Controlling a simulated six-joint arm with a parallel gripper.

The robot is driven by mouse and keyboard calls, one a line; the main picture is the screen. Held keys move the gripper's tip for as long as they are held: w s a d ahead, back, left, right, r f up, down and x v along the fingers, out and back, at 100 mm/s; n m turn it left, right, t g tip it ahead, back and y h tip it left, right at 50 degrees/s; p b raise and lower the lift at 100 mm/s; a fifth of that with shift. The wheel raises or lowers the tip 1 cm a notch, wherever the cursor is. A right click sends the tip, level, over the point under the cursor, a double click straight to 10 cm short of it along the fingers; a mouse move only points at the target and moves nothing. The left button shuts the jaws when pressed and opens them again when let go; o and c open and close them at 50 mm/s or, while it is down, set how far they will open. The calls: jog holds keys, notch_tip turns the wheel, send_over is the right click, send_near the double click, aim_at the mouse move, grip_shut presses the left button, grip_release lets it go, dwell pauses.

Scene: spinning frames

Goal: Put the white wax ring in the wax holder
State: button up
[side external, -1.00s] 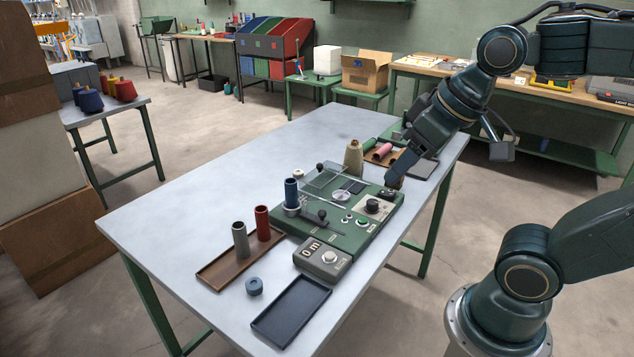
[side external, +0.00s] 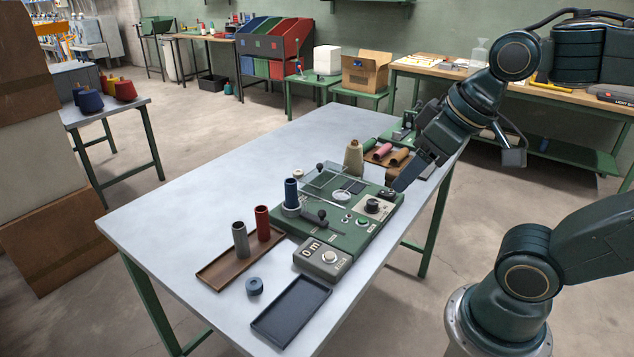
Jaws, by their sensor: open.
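A small white ring (side external: 298,173), which looks like the white wax ring, lies at the far left edge of the green machine (side external: 330,232), behind the blue tube (side external: 291,194). A pale round fitting (side external: 341,195) on the machine's top may be the wax holder; I cannot tell whether anything sits in it. My gripper (side external: 400,184) is at the machine's right rear corner, pointing down and left. It is open, with no object visible in it, and well apart from the white ring. Its fingers overlap in this view.
A brown tray (side external: 222,271) holds a grey and a red tube. A blue-grey ring (side external: 254,287) and a dark empty tray (side external: 291,310) are in front. The table's left side is clear.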

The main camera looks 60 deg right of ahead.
jog(key=w+d+m+h, duration=0.1)
jog(key=w+d, duration=0.4)
jog(key=w, duration=0.6)
jog(key=w+d+m, duration=0.1)
jog(key=w+d, duration=0.3)
jog(key=w, duration=0.8)
jog(key=w+d+f+m+g, duration=0.1)
jog(key=w+d+f+m, duration=0.1)
jog(key=w+d+f, duration=1.2)
jog(key=shift+w+d+h, duration=0.25)
jog(key=shift+w+h, duration=0.15)
jog(key=shift+w, duration=0.05)
send_over(298, 174)
jog(key=s, duration=0.2)
jog(key=shift+w+d+f, duration=0.1)
jog(key=shift+f, duration=3.8)
